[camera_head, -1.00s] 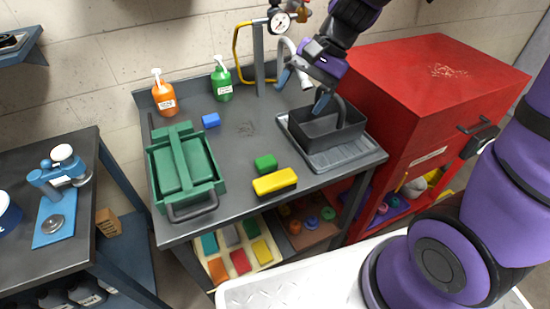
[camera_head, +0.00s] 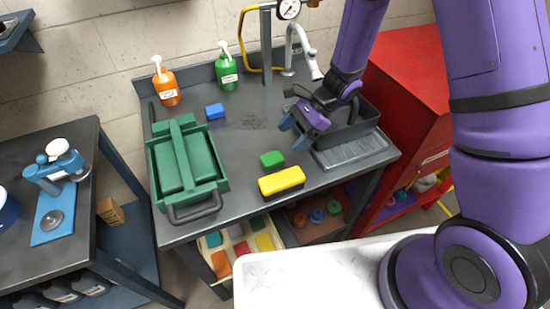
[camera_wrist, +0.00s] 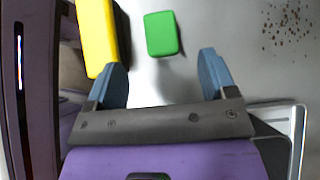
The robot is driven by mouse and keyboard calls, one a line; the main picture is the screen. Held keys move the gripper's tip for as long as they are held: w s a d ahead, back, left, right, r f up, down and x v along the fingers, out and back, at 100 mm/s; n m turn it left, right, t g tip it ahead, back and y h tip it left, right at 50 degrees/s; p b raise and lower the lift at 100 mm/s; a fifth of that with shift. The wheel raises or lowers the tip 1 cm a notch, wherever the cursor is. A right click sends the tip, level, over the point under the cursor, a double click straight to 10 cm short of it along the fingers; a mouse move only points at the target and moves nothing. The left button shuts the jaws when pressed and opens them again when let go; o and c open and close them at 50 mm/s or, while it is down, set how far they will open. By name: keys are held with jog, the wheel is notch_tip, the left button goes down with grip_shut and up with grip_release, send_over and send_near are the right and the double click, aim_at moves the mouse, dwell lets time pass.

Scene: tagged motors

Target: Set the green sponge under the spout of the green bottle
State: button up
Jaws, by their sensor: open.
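The green sponge (camera_head: 272,159) lies on the dark workbench, just behind the yellow block. It also shows in the wrist view (camera_wrist: 161,34), ahead of the fingertips and roughly between their lines. The green bottle (camera_head: 227,72) with a white pump spout stands at the back of the bench beside an orange bottle. My gripper (camera_head: 292,132) is above the bench, to the right of and behind the sponge. In the wrist view my gripper (camera_wrist: 163,82) has its two blue fingers wide apart with nothing between them.
A yellow block (camera_head: 281,181) lies close in front of the sponge. A blue block (camera_head: 215,111) lies near the orange bottle (camera_head: 165,86). A green toolbox (camera_head: 190,205) fills the left side. The bench middle is clear.

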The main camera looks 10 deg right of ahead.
aim_at(267, 159)
jog(key=x, duration=0.4)
jog(key=shift+a+f, duration=0.1)
jog(key=shift+f, duration=0.05)
jog(key=shift+r+x, duration=0.2)
jog(key=shift+x, duration=2.55)
jog(key=shift+s+a+r, duration=0.1)
jog(key=shift+s+a, duration=0.05)
jog(key=shift+a, duration=0.05)
jog(key=c, duration=1.1)
jog(key=shift+o, duration=0.2)
